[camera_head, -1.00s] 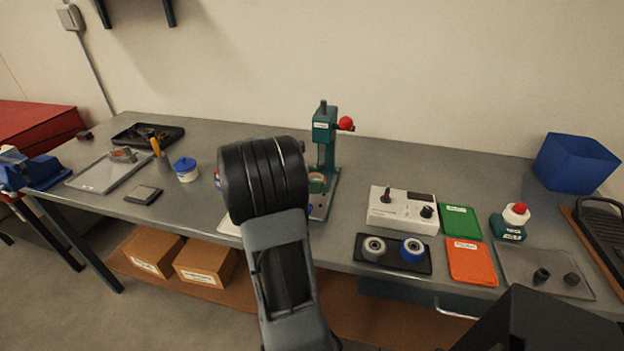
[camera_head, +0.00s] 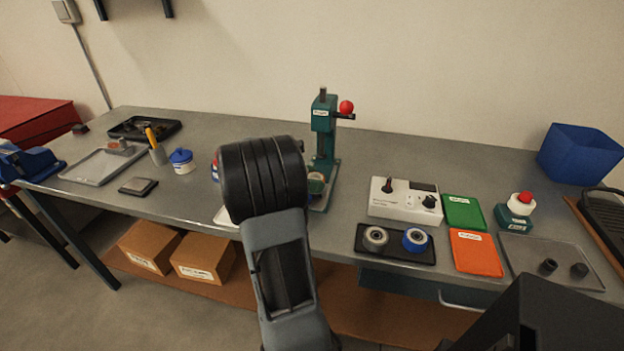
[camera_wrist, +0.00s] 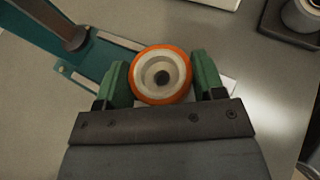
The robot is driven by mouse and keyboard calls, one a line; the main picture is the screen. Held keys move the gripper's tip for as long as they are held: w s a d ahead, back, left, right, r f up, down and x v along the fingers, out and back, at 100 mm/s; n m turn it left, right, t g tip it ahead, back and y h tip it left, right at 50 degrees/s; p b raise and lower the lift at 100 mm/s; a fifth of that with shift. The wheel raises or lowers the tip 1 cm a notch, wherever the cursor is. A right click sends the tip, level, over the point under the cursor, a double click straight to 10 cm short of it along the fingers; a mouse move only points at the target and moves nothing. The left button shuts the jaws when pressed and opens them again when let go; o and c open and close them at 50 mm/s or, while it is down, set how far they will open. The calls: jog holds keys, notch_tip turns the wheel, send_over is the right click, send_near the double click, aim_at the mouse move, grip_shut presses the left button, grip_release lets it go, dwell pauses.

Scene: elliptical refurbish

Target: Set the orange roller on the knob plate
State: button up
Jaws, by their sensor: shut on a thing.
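In the wrist view, my gripper (camera_wrist: 162,84) is shut on the orange roller (camera_wrist: 180,62), with one green finger on each side. The roller has an orange rim, a pale hub and a dark centre hole facing the camera. It hangs above the grey bench near the teal press base (camera_wrist: 90,62).
The teal press (camera_head: 324,140) with a red ball stands just behind my arm. A blue bin (camera_head: 580,158) stands behind.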

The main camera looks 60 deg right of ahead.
jog(key=shift+w+a+f+p, duration=0.15)
jog(key=shift+a+f+p, duration=0.15)
jog(key=shift+f+p, duration=0.2)
dwell(1.2)
jog(key=shift+r, duration=0.2)
jog(key=shift+w+r+p, duration=0.15)
jog(key=shift+r+p, duration=0.25)
jog(key=shift+p, duration=0.2)
jog(key=shift+a+r+p, duration=0.1)
jog(key=shift+r+p, duration=0.2)
jog(key=shift+r, duration=0.2)
jog(key=shift+d+r+p, duration=0.1)
jog(key=shift+d+p, duration=0.15)
jog(key=shift+p, duration=0.05)
jog(key=shift+f+b, duration=0.4)
jog(key=shift+f, duration=0.35)
dwell(0.5)
jog(key=shift+s+f, duration=0.15)
jog(key=shift+s, duration=0.05)
